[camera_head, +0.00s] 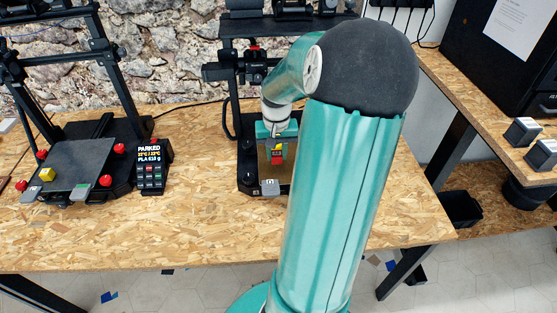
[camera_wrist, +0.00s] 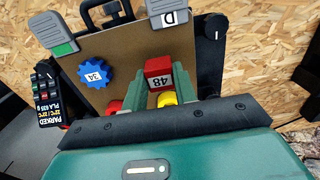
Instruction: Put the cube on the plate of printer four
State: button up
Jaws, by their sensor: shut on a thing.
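A red cube (camera_wrist: 158,72) with a white label reading 48 is between the fingertips of my gripper (camera_wrist: 160,84) in the wrist view. My gripper is shut on it. In the head view, my gripper (camera_head: 277,140) points down over the middle printer's brown plate (camera_head: 268,171), with the red cube (camera_head: 277,156) at its tips. The plate also shows in the wrist view (camera_wrist: 120,55), with a blue gear-shaped piece (camera_wrist: 94,73) labelled 34 on it. I cannot tell whether the cube touches the plate. My arm hides much of this printer, and I cannot read its number.
A control box reading PARKED (camera_head: 152,165) stands between the printers. Grey clips (camera_wrist: 169,14) and (camera_wrist: 53,33) sit at plate corners. The table front (camera_head: 150,235) is clear.

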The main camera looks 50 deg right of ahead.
aim_at(279, 161)
jog(key=shift+s+d+f, duration=0.1)
jog(key=shift+d+f, duration=0.05)
jog(key=shift+f, duration=0.8)
jog(key=shift+s+d+f, duration=0.1)
jog(key=shift+d+f, duration=0.05)
jog(key=shift+f, duration=0.75)
jog(key=shift+f, duration=0.2)
jog(key=o, duration=1)
jog(key=shift+o, duration=0.2)
notch_tip(279, 161, up, 12)
jog(key=shift+r, duration=0.25)
jog(key=w+a+r+n+h, duration=0.1)
jog(key=w+a+r, duration=0.1)
jog(key=a, duration=0.4)
jog(key=w+a+r+n+h, duration=0.1)
jog(key=w+a+r+n, duration=0.1)
jog(key=a, duration=0.3)
jog(key=s+a+r+n+t+y, duration=0.1)
jog(key=s+a+r+n+t, duration=0.1)
jog(key=a, duration=1)
jog(key=s+a+r+n+t+y, duration=0.1)
jog(key=s+a+r+n+t, duration=0.1)
jog(key=a, duration=1.1)
jog(key=s+n+t, duration=0.1)
jog(key=s+n, duration=0.1)
jog(key=shift+s+r+n+t, duration=0.2)
jog(key=shift+s+n+t, duration=0.1)
jog(key=shift+s+n, duration=0.1)
